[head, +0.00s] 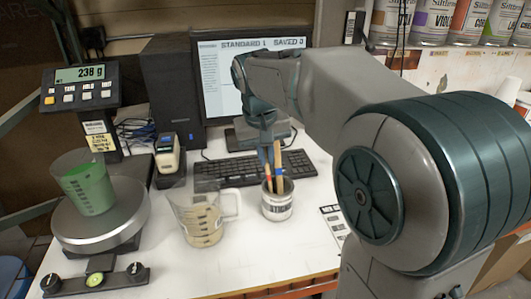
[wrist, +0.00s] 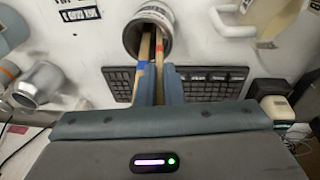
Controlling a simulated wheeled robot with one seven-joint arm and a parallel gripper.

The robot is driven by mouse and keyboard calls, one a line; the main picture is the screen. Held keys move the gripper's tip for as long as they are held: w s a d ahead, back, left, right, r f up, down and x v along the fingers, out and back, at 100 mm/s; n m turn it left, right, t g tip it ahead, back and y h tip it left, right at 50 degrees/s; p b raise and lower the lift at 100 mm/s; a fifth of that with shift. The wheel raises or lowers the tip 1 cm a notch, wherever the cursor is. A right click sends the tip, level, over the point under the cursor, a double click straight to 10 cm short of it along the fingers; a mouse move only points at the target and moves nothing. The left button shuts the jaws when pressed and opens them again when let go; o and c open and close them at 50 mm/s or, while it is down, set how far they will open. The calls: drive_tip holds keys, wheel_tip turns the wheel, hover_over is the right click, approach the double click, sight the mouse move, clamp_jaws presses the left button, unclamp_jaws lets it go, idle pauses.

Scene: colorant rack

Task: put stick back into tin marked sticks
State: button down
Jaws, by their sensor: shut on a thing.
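The sticks tin (head: 277,208) stands upright on the white bench, with a label on its front. In the wrist view its round mouth (wrist: 168,38) is at the top centre. A red-banded wooden stick (wrist: 159,52) lies between my gripper's two blue-grey fingers (wrist: 159,85), which are shut on it. Its lower end reaches into the tin's mouth; its depth is hidden. A blue-banded stick (wrist: 142,58) also leans in the tin, close beside the left finger. In the head view, my gripper (head: 269,152) is above the tin, partly hiding the stick tops.
A clear jug (head: 200,222) stands left of the tin. A keyboard (head: 235,170) lies behind it. A green-filled cup (head: 87,187) sits on the scale (head: 118,215) at left. A printed card (head: 333,220) lies to the right. The bench front is mostly clear.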

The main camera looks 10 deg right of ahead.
drive_tip(key=c, duration=1.5)
unclamp_jaws()
drive_tip(key=p+v, duration=0.1)
drive_tip(key=v, duration=1.2)
drive_tip(key=shift+s+r, duration=0.1)
drive_tip(key=shift+r, duration=0.3)
drive_tip(key=shift+t+y, duration=0.6)
drive_tip(key=shift+y, duration=0.2)
drive_tip(key=s+d+f, duration=0.1)
drive_tip(key=s+f, duration=0.4)
drive_tip(key=f, duration=0.2)
drive_tip(key=s+d+f, duration=0.1)
drive_tip(key=s+f, duration=0.5)
drive_tip(key=f, duration=0.1)
drive_tip(key=s+d+f, duration=0.2)
drive_tip(key=s+f, duration=0.4)
drive_tip(key=f, duration=0.2)
drive_tip(key=shift+f, duration=0.1)
